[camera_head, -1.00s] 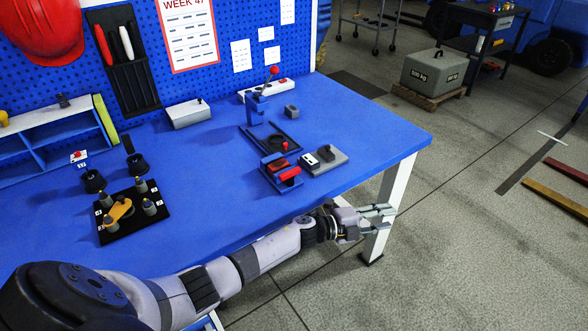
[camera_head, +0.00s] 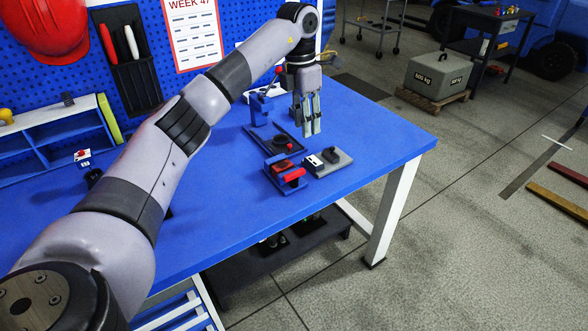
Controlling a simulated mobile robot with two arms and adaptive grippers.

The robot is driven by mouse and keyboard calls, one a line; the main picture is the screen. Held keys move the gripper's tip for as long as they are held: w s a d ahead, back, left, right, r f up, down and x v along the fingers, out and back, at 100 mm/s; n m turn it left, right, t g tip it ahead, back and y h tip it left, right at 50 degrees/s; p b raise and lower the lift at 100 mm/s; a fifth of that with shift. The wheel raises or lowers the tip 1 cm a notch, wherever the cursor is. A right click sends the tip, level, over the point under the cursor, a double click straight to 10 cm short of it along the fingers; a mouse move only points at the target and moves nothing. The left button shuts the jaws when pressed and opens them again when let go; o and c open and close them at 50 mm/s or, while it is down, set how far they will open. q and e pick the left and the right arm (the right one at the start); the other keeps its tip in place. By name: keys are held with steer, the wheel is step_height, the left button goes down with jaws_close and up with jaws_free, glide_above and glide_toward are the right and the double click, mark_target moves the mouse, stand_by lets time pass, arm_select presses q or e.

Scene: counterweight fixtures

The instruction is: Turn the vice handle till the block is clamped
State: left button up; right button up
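A small blue fixture with red parts (camera_head: 285,174), which looks like the vice, sits near the table's right front edge. Its handle and the block are too small to tell apart clearly. My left gripper (camera_head: 309,132) points down above the table, behind the blue and red fixture in the picture and apart from it. Its fingers look slightly apart, with nothing seen between them. My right gripper is not in view.
A grey plate with a black knob (camera_head: 329,162) lies right of the vice. A black base (camera_head: 262,136) and a blue upright (camera_head: 260,108) stand behind. My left arm hides much of the left tabletop (camera_head: 225,215). The table's right end is clear.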

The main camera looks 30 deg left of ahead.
mark_target(294, 172)
arm_select(q)
steer(key=shift+y, duration=0.5)
steer(key=f, duration=0.5)
steer(key=a+f, duration=0.1)
steer(key=f, duration=0.4)
steer(key=s+a+f, duration=0.1)
steer(key=f, duration=0.4)
steer(key=shift+a+f, duration=0.15)
steer(key=shift+f, duration=0.1)
jaws_close()
